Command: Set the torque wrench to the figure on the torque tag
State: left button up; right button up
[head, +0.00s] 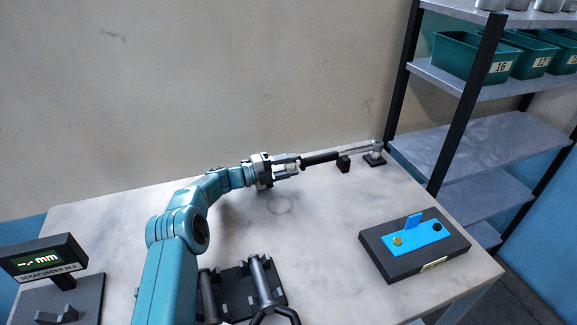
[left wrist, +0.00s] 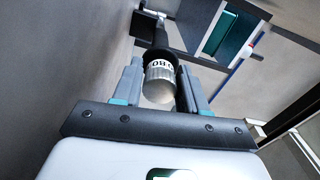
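The torque wrench (head: 322,157) lies across the back of the table, its black handle toward my left gripper and its metal head at the right, over two dark supports. My left gripper (head: 289,168) is at the handle's end, with its fingers on both sides of the silver knob. In the left wrist view, the knurled knob (left wrist: 160,84) sits between the fingertips, which appear to touch it. A white band with black digits (left wrist: 160,64) shows beyond the knob; the full reading is unclear. A small pale-yellow tag (head: 434,264) is on the dark block's front, unreadable here. My right gripper is not seen.
The dark block (head: 456,243) at right carries a blue plate (head: 425,238) with an upright tab. A gauge with display (head: 42,260) stands at front left. A dark rack with grey rollers (head: 239,289) is at front centre. Shelves with green bins (head: 470,54) stand behind right.

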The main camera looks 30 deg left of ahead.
pick_arm(q)
jog(key=shift+o, duration=0.8)
jog(key=b+v, duration=0.1)
jog(key=v, duration=1.5)
jog(key=shift+s+a+r+b, duration=0.1)
jog(key=shift+b, duration=0.3)
